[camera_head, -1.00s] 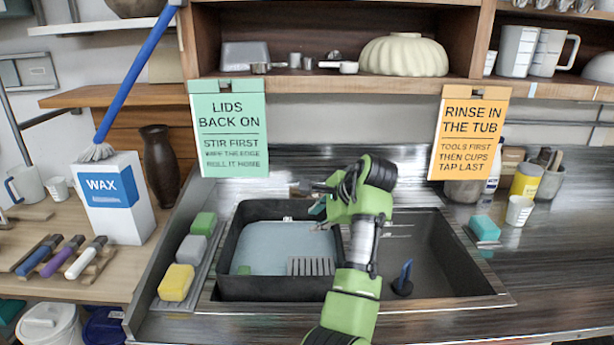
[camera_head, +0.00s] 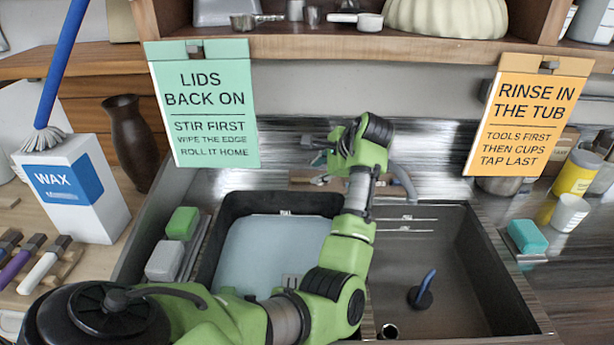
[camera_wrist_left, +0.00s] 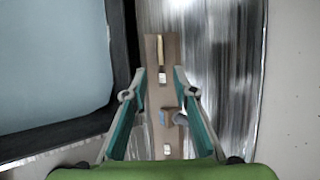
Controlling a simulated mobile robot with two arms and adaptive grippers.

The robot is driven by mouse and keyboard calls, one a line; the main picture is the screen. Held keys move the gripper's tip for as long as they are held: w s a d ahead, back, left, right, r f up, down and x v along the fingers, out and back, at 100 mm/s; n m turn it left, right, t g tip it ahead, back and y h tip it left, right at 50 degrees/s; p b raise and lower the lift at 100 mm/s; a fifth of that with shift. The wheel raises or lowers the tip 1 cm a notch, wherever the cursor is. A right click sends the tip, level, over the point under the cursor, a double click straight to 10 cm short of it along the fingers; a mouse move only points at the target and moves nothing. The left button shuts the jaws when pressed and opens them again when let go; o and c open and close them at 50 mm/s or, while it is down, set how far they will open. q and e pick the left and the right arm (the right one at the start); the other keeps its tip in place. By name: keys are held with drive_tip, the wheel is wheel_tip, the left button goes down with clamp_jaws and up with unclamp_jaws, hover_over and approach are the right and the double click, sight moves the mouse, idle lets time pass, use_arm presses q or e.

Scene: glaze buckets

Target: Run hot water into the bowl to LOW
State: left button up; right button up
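The bowl is the grey right sink basin (camera_head: 455,250); its visible floor looks bare of water. Two pale level lines (camera_head: 410,224) are on its back wall, labels unreadable. A blue-handled dark plug (camera_head: 424,290) stands on its floor, apart from the drain hole (camera_head: 388,331). The grey spout (camera_head: 403,180) shows behind my arm. My left gripper (camera_head: 312,143) is above the back of the sink. In the left wrist view, its teal fingers (camera_wrist_left: 160,105) are apart and empty over the brown tap plate (camera_wrist_left: 154,45), with a tan lever (camera_wrist_left: 160,50) and blue mark (camera_wrist_left: 163,118). My right gripper is out of view.
A black tub (camera_head: 236,205) with pale bluish water fills the left side. Sponges (camera_head: 183,223) sit left of it. A green sign (camera_head: 205,105) and an orange sign (camera_head: 528,115) hang from the shelf. A teal sponge (camera_head: 527,236) and white cup (camera_head: 569,213) stand right.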

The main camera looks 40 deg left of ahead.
sight(306, 180)
use_arm(q)
drive_tip(key=p+x, duration=0.1)
drive_tip(key=x, duration=0.8)
drive_tip(key=shift+w+f, duration=0.1)
drive_tip(key=shift+f, duration=0.1)
clamp_jaws()
